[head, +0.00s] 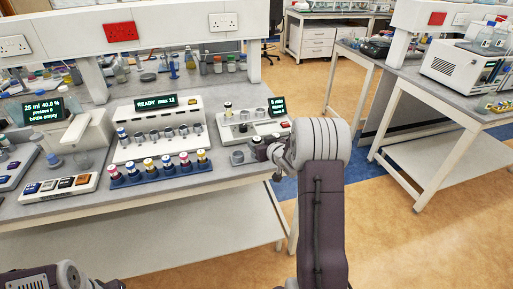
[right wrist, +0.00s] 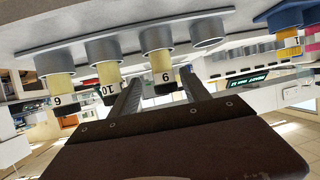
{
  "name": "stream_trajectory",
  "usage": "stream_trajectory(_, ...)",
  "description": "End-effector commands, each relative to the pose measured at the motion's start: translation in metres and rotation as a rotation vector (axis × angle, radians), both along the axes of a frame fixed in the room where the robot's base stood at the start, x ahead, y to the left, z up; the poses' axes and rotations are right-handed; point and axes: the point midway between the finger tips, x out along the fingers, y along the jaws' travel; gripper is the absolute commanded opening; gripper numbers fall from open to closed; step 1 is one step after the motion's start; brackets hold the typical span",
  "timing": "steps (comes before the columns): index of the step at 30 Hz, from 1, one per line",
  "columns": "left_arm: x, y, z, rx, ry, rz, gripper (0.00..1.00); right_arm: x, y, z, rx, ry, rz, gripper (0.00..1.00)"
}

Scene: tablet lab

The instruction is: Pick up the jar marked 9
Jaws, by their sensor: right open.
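The right wrist view is upside down. In it several pale yellow jars with black lids stand in a row of grey cups. The jar (right wrist: 157,65) nearest my right gripper (right wrist: 158,92) carries a 9-like mark as pictured; the far-left jar (right wrist: 59,88) carries a 6-like mark. Which is truly 9 I cannot tell. A jar (right wrist: 109,75) between them seems marked 10. My right gripper's open fingers appear either side of the nearest jar, not clearly around it. In the head view my right gripper (head: 261,150) hides these jars. My left gripper is out of view.
An empty cup (head: 237,157) ends the row. Left of it stands a blue rack (head: 150,177) of colour-capped jars. The bench's right edge is close to my right arm.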

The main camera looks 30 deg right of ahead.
Motion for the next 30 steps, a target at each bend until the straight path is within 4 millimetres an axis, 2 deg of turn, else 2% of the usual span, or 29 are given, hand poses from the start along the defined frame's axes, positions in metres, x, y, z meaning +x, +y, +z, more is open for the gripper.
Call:
stream_trajectory(2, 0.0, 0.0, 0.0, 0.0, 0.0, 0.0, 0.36, 0.004, 0.001, -0.003, 0.0, 0.001, 0.0, 0.55)
stream_trajectory(9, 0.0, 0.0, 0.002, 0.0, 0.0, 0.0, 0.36, 0.04, 0.003, -0.022, 0.0, 0.001, 0.001, 0.55)
stream_trajectory(17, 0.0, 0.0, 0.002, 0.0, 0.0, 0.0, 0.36, 0.047, 0.001, -0.024, 0.0, 0.0, 0.0, 0.55)
stream_trajectory(18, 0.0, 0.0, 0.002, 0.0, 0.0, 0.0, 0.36, 0.047, 0.001, -0.024, 0.0, 0.0, 0.0, 0.52)
stream_trajectory(24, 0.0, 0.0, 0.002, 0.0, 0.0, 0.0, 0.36, 0.046, 0.001, -0.024, 0.0, 0.0, 0.0, 0.0)
stream_trajectory(30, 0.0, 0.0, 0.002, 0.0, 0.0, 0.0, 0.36, 0.046, 0.002, -0.024, 0.0, 0.001, 0.0, 0.0)
